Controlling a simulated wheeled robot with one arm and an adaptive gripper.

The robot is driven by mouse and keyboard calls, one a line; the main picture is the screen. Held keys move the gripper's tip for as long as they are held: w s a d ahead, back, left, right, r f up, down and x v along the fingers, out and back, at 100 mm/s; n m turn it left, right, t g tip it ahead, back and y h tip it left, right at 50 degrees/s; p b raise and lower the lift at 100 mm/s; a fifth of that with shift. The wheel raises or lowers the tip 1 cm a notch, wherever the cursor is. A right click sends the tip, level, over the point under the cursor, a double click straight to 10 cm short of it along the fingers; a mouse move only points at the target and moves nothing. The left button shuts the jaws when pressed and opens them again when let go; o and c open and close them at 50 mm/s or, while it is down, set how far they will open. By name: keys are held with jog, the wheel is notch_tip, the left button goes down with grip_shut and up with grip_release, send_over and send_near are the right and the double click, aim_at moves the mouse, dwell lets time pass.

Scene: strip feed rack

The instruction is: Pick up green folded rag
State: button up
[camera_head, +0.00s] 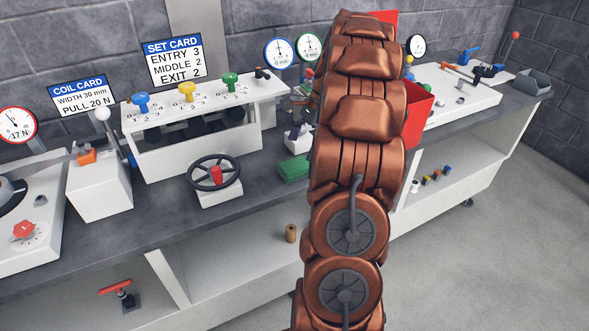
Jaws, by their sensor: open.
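The green folded rag (292,167) lies flat on the grey bench top, right of the black handwheel and just left of my copper arm in the picture. Its right end is close to the arm's edge and may be partly covered by it. My arm rises through the middle of the view, and my gripper is not visible, so its place relative to the rag cannot be told.
The handwheel (214,172) stands left of the rag. Behind is a white rack with coloured knobs (187,91). A red bin (418,115) shows right of my arm. A brown cylinder (291,233) stands on the lower shelf. Open floor (500,240) lies at right.

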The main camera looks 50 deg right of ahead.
aim_at(296, 165)
jog(key=shift+s+p+x, duration=0.15)
jog(key=shift+p+x, duration=0.05)
jog(key=shift+x, duration=1)
jog(key=shift+s+p+x, duration=0.15)
jog(key=shift+x, duration=1)
jog(key=shift+w+f, duration=0.1)
jog(key=shift+f, duration=0.2)
jog(key=shift+f, duration=0.25)
jog(key=c, duration=1.1)
jog(key=shift+r, duration=0.15)
notch_tip(296, 165, up, 4)
jog(key=shift+f+b, duration=0.1)
jog(key=shift+b, duration=0.2)
jog(key=s+d, duration=0.1)
jog(key=s, duration=0.4)
jog(key=s+d+r+b, duration=0.1)
jog(key=s+d, duration=0.1)
jog(key=s, duration=0.3)
jog(key=s+d, duration=0.2)
jog(key=s, duration=0.3)
jog(key=shift+r+b, duration=0.25)
jog(key=shift+b, duration=0.1)
